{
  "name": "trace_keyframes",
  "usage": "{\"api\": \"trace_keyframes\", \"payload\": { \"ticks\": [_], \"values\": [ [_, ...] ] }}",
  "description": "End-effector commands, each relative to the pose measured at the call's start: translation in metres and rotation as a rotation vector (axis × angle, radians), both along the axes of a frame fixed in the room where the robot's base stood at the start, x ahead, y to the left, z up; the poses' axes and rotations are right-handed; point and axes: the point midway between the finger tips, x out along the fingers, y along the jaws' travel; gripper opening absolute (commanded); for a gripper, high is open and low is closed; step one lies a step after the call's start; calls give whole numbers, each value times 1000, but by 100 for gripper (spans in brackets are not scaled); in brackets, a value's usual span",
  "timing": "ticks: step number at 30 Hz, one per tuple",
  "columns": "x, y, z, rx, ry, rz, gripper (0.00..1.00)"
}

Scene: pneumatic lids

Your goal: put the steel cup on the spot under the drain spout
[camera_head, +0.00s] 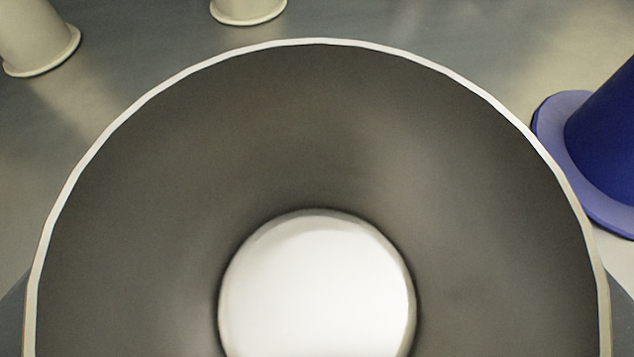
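The steel cup (310,130) fills most of the view, seen from above into its open mouth. It has a thin pale rim, a dark grey inner wall and a bright round bottom. It looks empty. Its near side is cut off by the lower edge of the picture. Dark parts of my gripper (318,315) show at the lower left and right edges, against the outside of the cup. The gripper appears shut on the cup; most of the fingers are hidden. The drain spout and the spot under it cannot be made out.
A blue flanged object (606,135) stands close to the cup's right side. Two cream flanged objects, one at the upper left (35,35) and one at the top (247,10), stand on the grey surface (130,60). Bare surface lies between them and the cup.

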Motion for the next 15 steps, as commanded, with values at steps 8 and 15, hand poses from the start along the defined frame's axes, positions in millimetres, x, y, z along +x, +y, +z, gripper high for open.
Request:
{"api": "trace_keyframes", "payload": {
  "ticks": [8,15],
  "values": [
    [0,-1,-35,0,-1,-1,34],
    [0,-1,-35,-1,-2,-2,34]
  ]
}}
